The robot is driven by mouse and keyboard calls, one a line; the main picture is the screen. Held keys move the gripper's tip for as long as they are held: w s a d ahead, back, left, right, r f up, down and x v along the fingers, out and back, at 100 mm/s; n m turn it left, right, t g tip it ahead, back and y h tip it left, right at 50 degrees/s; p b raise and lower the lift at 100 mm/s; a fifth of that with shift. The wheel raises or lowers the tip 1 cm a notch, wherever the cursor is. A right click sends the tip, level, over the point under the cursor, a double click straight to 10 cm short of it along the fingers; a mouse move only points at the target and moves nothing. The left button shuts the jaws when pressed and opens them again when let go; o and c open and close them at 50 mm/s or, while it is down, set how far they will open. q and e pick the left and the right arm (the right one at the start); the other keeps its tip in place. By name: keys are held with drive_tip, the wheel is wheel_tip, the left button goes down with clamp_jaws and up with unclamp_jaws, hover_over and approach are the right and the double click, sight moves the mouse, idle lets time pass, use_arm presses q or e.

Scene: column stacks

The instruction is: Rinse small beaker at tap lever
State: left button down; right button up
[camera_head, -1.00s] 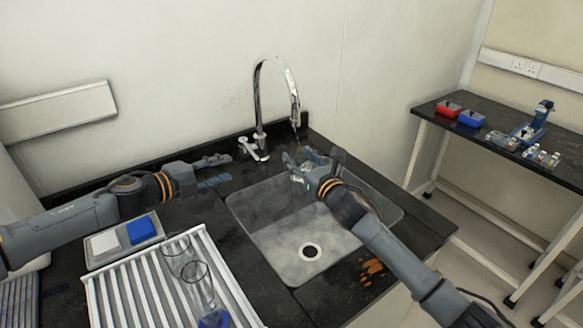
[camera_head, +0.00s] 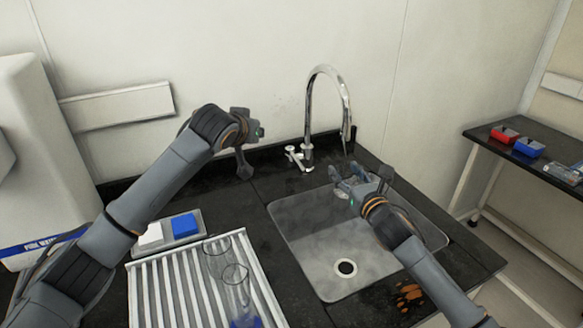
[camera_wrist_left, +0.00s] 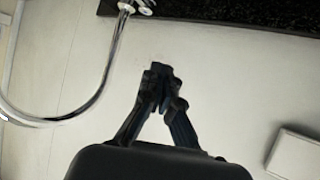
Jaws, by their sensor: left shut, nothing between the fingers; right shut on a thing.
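The chrome tap (camera_head: 311,110) stands behind the sink (camera_head: 310,215), its lever (camera_head: 296,156) at the left of its base. The tap's spout also shows in the left wrist view (camera_wrist_left: 100,85), with the lever (camera_wrist_left: 136,7) at the top. My left gripper (camera_head: 244,168) is shut and empty, raised left of the lever and apart from it; its fingers close together in the left wrist view (camera_wrist_left: 157,72). My right gripper (camera_head: 362,180) is shut on the clear small beaker (camera_head: 344,188) below the spout, over the sink's back. The fingers partly hide the beaker; I cannot tell its contents.
A white slatted drying rack (camera_head: 160,290) with clear glassware (camera_head: 236,285) stands left of the sink. A tray with a white and a blue block (camera_head: 185,225) lies behind it. A side table (camera_head: 480,140) at the right holds red and blue boxes.

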sight(303, 168)
use_arm(q)
drive_tip(key=s+d+f+n+g+h, duration=0.1)
drive_tip(key=s+f+n+g, duration=0.35)
drive_tip(key=s, duration=0.25)
drive_tip(key=w+d+f, duration=0.5)
drive_tip(key=w+d, duration=0.1)
drive_tip(key=d, duration=0.1)
drive_tip(key=shift+w+d+f+g, duration=0.2)
drive_tip(key=shift+d+f+g, duration=0.05)
drive_tip(key=shift+f+g, duration=0.1)
drive_tip(key=shift+d, duration=1.4)
use_arm(e)
drive_tip(key=shift+d, duration=0.1)
use_arm(q)
drive_tip(key=shift+w+a, duration=0.1)
